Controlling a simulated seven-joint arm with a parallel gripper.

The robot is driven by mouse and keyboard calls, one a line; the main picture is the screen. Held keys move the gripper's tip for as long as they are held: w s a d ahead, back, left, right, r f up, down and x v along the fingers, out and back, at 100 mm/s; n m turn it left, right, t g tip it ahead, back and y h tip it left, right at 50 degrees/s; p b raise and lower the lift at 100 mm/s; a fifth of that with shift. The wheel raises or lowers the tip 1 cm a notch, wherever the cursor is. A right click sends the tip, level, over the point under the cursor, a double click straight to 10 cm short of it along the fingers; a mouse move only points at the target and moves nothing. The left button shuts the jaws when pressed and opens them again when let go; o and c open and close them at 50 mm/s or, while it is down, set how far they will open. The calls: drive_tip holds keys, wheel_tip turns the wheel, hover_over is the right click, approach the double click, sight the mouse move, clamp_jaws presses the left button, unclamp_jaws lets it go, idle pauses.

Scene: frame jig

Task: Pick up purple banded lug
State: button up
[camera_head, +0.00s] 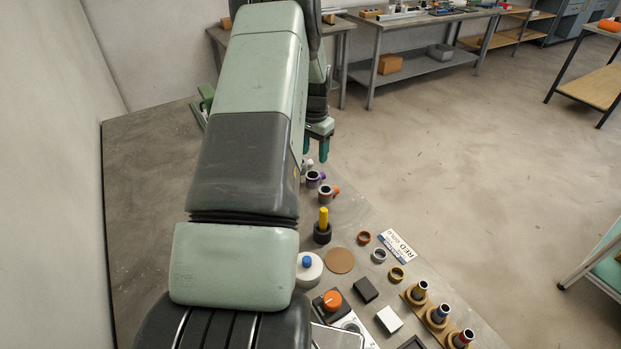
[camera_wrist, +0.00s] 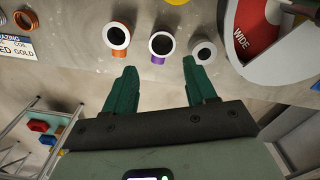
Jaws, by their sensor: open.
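The purple banded lug (camera_head: 314,177) is a pale ring with a dark bore and a purple part at its side. It stands on the grey table between two similar lugs. In the wrist view the purple lug (camera_wrist: 161,43) lies just beyond the fingertips, near the middle of the gap between them. My gripper (camera_head: 317,148) has two green fingers. In the wrist view my gripper (camera_wrist: 159,66) is open and empty, with its fingers apart. The head view shows it above and behind the lugs, near the table's edge, partly covered by my arm.
An orange banded lug (camera_wrist: 118,36) and a white-grey lug (camera_wrist: 204,52) flank the purple one closely. A yellow peg in a black base (camera_head: 323,226), loose rings (camera_head: 364,237) and a sign (camera_head: 397,246) stand nearer. The table's edge runs close beside the lugs.

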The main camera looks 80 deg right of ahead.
sight(312, 176)
drive_tip(key=f, duration=1)
drive_tip(key=shift+w+a, duration=0.1)
drive_tip(key=shift+w, duration=0.15)
drive_tip(key=shift+c, duration=0.5)
